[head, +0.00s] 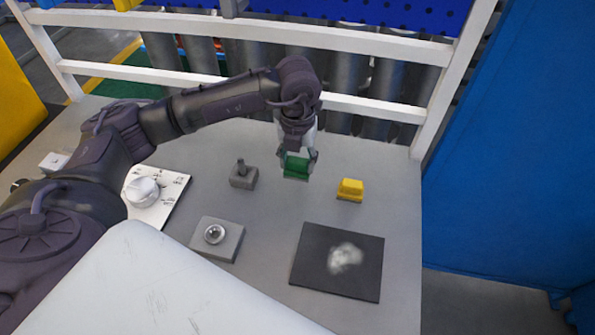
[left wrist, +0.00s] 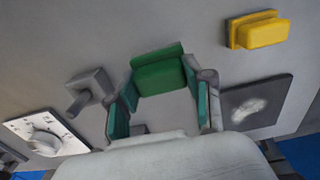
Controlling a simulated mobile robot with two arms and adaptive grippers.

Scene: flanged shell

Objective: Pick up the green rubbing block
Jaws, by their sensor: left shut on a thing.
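The green rubbing block (head: 297,166) is between the fingers of my left gripper (head: 298,170), in the middle of the head view. The left gripper is shut on it. In the left wrist view the green block (left wrist: 160,74) lies between the finger pads of the left gripper (left wrist: 163,98). I cannot tell for sure whether the block touches the table or hangs just above it. My right gripper is not in view.
A yellow block (head: 350,189) stands to the right on the grey table. A dark square plate (head: 312,262) with a whitish smudge lies in front. A grey block with a peg (head: 243,175), a grey box with a ball (head: 217,239) and a white dial panel (head: 153,197) stand left.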

